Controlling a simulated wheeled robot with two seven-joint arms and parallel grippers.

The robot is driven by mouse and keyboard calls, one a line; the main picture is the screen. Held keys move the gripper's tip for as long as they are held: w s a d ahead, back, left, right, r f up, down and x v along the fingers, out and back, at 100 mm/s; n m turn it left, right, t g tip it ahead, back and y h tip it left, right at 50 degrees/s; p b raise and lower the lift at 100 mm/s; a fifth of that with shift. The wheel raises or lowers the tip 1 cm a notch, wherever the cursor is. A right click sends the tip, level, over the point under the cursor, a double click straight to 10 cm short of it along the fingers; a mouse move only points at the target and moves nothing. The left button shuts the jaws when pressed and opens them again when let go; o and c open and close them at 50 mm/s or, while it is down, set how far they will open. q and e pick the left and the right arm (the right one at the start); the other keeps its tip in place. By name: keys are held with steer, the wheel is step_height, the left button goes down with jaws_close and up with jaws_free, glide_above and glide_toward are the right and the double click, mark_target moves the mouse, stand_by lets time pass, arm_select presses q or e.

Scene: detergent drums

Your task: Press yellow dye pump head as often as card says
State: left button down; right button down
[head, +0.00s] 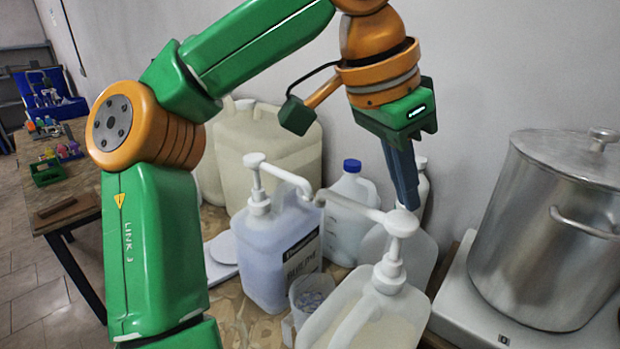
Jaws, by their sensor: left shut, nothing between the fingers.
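A translucent jug (368,322) with pale yellowish contents stands at the front, its lower part cut off by the picture edge. Its white pump head (402,222) has a long spout pointing left. My left gripper (409,204) comes down from above, shut and empty, with its dark fingertips right at the top of this pump head; I cannot tell whether they touch. A second jug (275,250) with bluish contents and a dark-printed label stands to its left, with its own white pump head (256,162). No card with a number is readable. My right gripper is not in view.
A cup (311,294) stands between the two pump jugs. Behind are a blue-capped jug (351,196) and large pale drums (268,148). A steel pot (553,225) sits on a white plate unit (476,305) at right. A table at left holds a green crate (47,172).

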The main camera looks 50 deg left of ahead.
mark_target(396, 219)
arm_select(q)
steer(key=shift+f+b, duration=1.9)
steer(key=shift+f, duration=0.95)
step_height(396, 219, up, 6)
steer(key=p, duration=0.6)
steer(key=shift+f, duration=0.1)
step_height(396, 219, up, 6)
